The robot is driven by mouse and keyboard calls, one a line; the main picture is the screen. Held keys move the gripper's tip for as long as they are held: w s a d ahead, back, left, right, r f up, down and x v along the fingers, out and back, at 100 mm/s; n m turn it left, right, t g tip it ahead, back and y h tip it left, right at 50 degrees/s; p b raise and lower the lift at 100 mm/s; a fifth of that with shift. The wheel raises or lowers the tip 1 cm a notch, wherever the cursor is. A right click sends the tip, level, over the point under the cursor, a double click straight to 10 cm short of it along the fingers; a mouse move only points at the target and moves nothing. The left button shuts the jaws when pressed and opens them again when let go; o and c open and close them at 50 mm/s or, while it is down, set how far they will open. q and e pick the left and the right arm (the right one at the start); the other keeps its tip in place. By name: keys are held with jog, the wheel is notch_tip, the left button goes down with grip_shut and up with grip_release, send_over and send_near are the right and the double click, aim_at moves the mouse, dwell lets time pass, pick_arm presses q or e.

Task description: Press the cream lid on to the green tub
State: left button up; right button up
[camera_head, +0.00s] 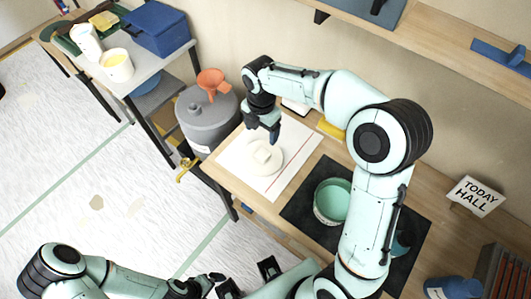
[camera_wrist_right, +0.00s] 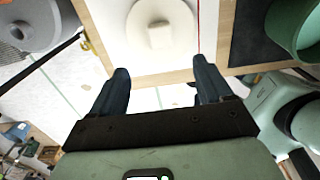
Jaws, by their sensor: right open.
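The round cream lid (camera_head: 272,167) lies flat on a white sheet on the bench, its raised block-like handle facing up. It also shows in the right wrist view (camera_wrist_right: 178,38). The green tub (camera_head: 332,201) stands uncovered on a dark mat to the right of the lid; part of it shows in the right wrist view (camera_wrist_right: 287,35). My right gripper (camera_head: 264,134) is open and empty, just above and behind the lid in the head view; its fingers (camera_wrist_right: 160,75) are spread apart from the handle. My left gripper (camera_head: 210,280) is low at the bottom edge, its jaws unclear.
The dark mat (camera_head: 298,208) lies beside the white sheet (camera_head: 236,161). A grey drum (camera_head: 205,122) with an orange funnel (camera_head: 212,82) stands left of the bench. A shelf (camera_head: 440,48) runs along the wall above.

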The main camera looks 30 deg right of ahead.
aim_at(262, 153)
notch_tip(262, 153, down, 12)
jog(key=shift+f+b, duration=0.1)
jog(key=shift+b, duration=0.3)
jog(key=c, duration=1.1)
